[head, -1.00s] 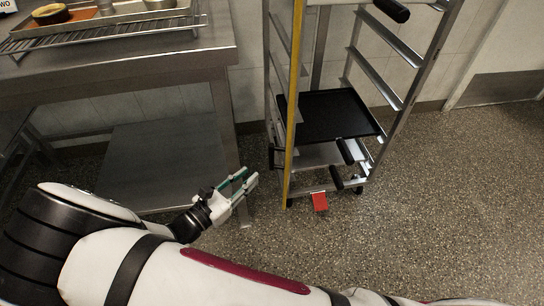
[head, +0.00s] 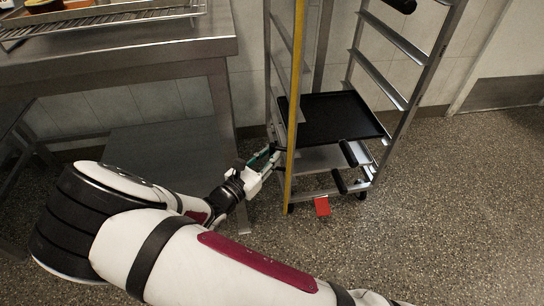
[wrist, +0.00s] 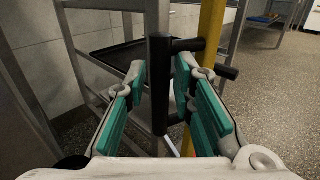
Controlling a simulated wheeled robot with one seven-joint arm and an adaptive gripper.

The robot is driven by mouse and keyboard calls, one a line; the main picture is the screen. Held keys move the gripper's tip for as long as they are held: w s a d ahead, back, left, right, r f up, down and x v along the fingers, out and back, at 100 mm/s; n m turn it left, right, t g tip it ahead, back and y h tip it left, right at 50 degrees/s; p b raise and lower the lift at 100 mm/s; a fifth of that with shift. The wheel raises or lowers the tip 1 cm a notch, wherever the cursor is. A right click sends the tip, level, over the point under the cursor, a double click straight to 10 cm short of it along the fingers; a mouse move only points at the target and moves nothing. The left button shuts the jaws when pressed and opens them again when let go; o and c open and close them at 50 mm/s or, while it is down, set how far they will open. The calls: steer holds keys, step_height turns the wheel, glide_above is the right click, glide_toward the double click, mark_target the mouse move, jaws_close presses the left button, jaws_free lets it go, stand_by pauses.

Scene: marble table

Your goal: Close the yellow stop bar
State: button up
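The yellow stop bar (head: 293,110) stands upright at the left front of the metal rack. In the wrist view the yellow bar (wrist: 211,38) passes behind my right finger, which hides part of it. A black handle (wrist: 159,80) hangs vertically, with a black arm reaching sideways toward the yellow bar. My gripper (head: 275,154) is at the rack's lower left, just left of the bar. In the wrist view my gripper (wrist: 160,78) is open, its teal pads on either side of the black handle with gaps visible.
The rack (head: 408,105) holds a black tray (head: 340,118) on a low level and has a red pedal (head: 322,206) at its base. A steel table (head: 130,48) stands to the left. The speckled floor at right is clear.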

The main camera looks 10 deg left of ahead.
steer(key=shift+w+d, duration=0.3)
steer(key=shift+w, duration=0.2)
jaws_close()
